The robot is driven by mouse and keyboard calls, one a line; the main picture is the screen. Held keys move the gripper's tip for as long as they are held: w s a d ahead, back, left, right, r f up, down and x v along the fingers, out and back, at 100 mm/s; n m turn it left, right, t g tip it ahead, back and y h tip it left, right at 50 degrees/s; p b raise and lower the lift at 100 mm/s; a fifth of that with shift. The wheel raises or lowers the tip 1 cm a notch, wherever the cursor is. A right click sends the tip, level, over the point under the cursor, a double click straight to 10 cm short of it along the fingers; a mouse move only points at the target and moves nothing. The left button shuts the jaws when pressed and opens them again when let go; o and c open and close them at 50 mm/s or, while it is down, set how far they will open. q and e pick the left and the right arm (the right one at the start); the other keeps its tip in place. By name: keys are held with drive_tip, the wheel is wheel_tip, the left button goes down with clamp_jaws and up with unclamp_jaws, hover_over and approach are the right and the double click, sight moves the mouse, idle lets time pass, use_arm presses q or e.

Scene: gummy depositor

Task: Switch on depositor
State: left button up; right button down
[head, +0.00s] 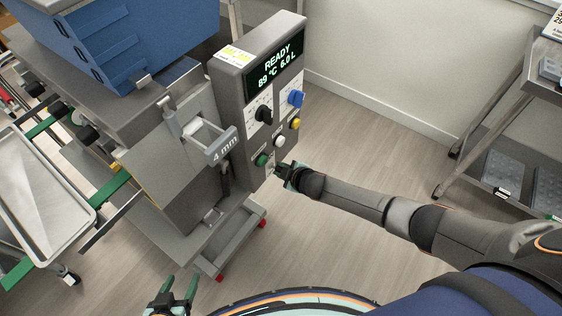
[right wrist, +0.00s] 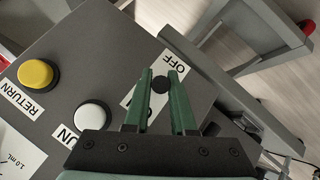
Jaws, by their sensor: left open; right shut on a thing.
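The depositor's grey control panel (head: 228,92) stands in the upper middle of the head view, its display (head: 275,62) lit with READY, 89 °C and 6.0 L. My right gripper (head: 279,170) is at the panel's lower right corner. In the right wrist view, its green fingers are closed on a small dark round knob (right wrist: 160,85) beside an OFF label (right wrist: 175,65). A second label is partly hidden by a finger. I cannot tell which way the knob is turned. My left gripper (head: 174,292) is open and empty at the bottom of the head view, away from the panel.
A metal tray (head: 78,228) is at left, a rack (head: 500,120) at right.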

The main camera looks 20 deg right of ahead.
drive_tip(key=shift+w+a+r+g+h+p, duration=0.15)
drive_tip(key=shift+r+g+h+p, duration=0.35)
drive_tip(key=shift+p, duration=0.65)
drive_tip(key=shift+f, duration=0.2)
drive_tip(key=c, duration=1)
unclamp_jaws()
